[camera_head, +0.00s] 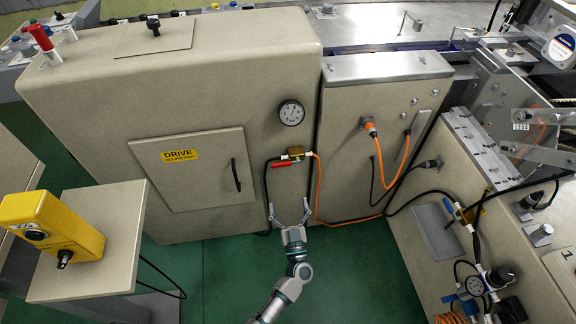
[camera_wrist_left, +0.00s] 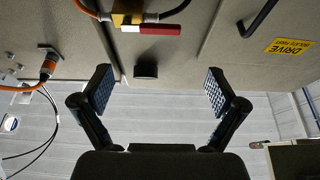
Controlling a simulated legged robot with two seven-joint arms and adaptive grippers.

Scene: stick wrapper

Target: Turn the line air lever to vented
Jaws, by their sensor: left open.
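The line air lever (camera_head: 282,165) is a red handle on a brass valve (camera_head: 294,153), fixed to the beige machine front below a round gauge (camera_head: 291,113). The lever lies roughly level, pointing left along the black hose. In the left wrist view the red lever (camera_wrist_left: 160,29) and brass valve (camera_wrist_left: 127,10) show at the top, beyond the fingers. My left gripper (camera_head: 288,208) is open and empty, below the lever and apart from it. In the left wrist view the open gripper (camera_wrist_left: 158,88) has its fingers wide apart. My right gripper is not in view.
A cabinet door (camera_head: 195,168) marked DRIVE, with a black handle (camera_head: 236,175), is left of the valve. Orange hoses (camera_head: 390,180) run on the right panel. A yellow box (camera_head: 52,228) stands on a pedestal at left. The green floor around my arm is clear.

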